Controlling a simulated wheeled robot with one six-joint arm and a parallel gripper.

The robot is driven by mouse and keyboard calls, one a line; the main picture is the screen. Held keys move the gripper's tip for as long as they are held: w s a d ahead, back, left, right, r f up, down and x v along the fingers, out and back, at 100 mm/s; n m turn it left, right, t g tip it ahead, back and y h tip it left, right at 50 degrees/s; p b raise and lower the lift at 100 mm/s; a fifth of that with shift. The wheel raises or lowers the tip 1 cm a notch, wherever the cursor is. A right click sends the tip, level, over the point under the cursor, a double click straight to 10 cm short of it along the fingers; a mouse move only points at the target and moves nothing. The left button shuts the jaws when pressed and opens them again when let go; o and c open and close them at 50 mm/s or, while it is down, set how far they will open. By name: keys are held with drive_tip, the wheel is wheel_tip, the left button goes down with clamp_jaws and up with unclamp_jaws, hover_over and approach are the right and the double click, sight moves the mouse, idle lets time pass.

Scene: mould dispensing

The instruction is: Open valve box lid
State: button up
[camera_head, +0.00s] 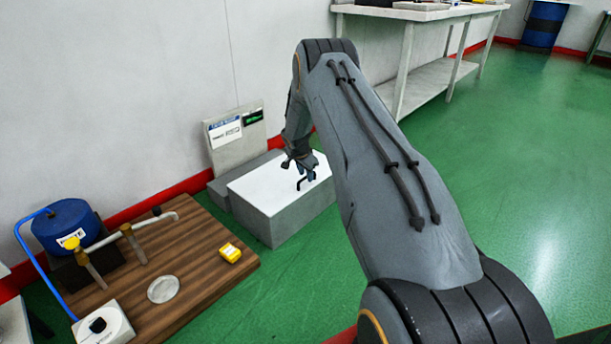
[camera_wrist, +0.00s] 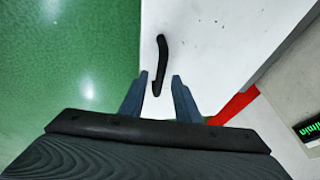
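The valve box (camera_head: 285,207) is a pale grey box with a white lid (camera_head: 262,183) on the floor by the wall. The lid lies flat and looks shut. A black bar handle (camera_head: 306,184) stands on the lid; it also shows in the wrist view (camera_wrist: 161,55). My gripper (camera_head: 300,168) is over the lid, close to the handle. In the wrist view my gripper (camera_wrist: 160,76) is open, with its two fingers on either side of the handle's near end. A gap shows between the handle and each finger. I cannot tell whether the fingertips are level with the handle.
A grey panel with a green display (camera_head: 238,138) stands behind the box. On the left, a wooden board (camera_head: 205,240) carries a blue drum (camera_head: 66,226), pipes and a yellow device (camera_head: 230,252). A workbench (camera_head: 405,50) stands at the back. Green floor at right is clear.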

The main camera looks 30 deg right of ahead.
drive_tip(key=shift+c, duration=0.5)
clamp_jaws()
drive_tip(key=shift+r, duration=0.1)
